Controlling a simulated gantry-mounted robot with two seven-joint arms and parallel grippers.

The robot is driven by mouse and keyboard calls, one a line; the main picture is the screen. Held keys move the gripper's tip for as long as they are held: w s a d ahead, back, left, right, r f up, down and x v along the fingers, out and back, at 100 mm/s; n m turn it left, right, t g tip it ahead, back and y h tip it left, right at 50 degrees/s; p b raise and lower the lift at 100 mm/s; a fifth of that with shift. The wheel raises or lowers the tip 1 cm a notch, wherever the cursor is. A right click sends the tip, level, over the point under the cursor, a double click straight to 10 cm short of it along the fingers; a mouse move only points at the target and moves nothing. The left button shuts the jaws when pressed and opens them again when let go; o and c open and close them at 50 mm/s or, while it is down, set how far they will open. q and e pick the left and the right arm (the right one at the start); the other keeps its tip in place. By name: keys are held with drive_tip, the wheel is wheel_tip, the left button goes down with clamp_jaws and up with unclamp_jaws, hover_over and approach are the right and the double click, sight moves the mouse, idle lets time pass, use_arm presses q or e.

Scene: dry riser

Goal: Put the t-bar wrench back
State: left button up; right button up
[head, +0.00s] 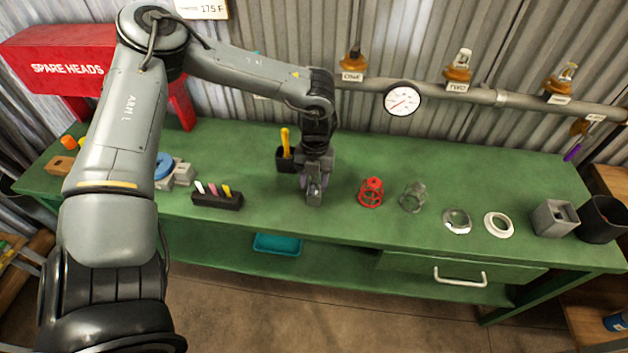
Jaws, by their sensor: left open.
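My left gripper (315,196) points down over the middle of the green workbench (345,215). It is open, and I see nothing held between its fingers. Just left of it and partly behind its wrist stands a small black holder (285,162). A yellow-handled tool (285,140) stands upright in that holder; I cannot tell whether it is the t-bar wrench. No T-shaped bar is clearly visible elsewhere. My left arm hides part of the bench's left side. My right gripper is not in view.
A red cage-like guard (371,191), a glass piece (412,198), a dial-like disc (457,221), a white ring (498,224) and a grey box (553,218) stand right of the gripper. A black marker rack (217,200) sits left. A pipe with a gauge (402,98) runs behind.

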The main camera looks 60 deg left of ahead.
use_arm(q)
drive_tip(key=shift+r, duration=0.2)
wheel_tip(320, 180, up, 12)
drive_tip(key=a+b, duration=0.1)
drive_tip(key=shift+w+a, duration=0.2)
drive_tip(key=shift+w, duration=0.25)
idle(0.4)
